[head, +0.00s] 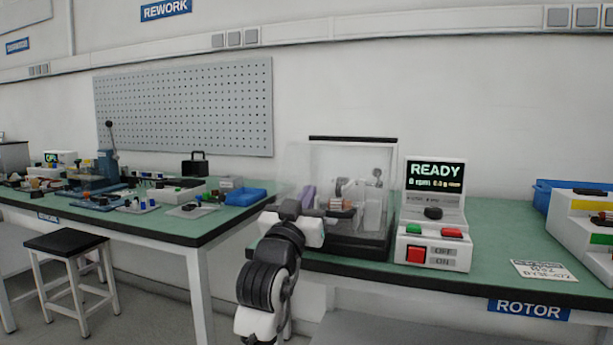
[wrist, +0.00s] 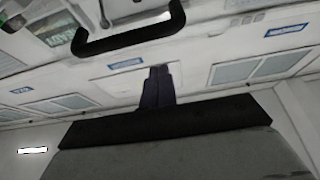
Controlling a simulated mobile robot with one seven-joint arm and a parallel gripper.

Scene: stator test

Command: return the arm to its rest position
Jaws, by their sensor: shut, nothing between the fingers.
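My arm rises at the lower middle of the head view and bends right at the wrist, in front of the clear test enclosure (head: 300,165). My gripper (wrist: 160,70) shows in the wrist view as two dark fingers pressed together, with nothing between them. In the head view its small dark end overlaps the enclosure's left part, so its exact distance from the enclosure is unclear. A stator-like part with copper colour (head: 341,205) sits inside the enclosure, partly hidden. A black handle-like bar (wrist: 130,38) crosses the top of the wrist view, apart from the fingers.
The tester console (head: 433,225) reads READY, with green and red buttons, right of the enclosure. A paper card (head: 544,270) and a blue bin (head: 548,190) lie farther right. The left bench (head: 215,222) holds tools and parts. A stool (head: 68,242) stands before it.

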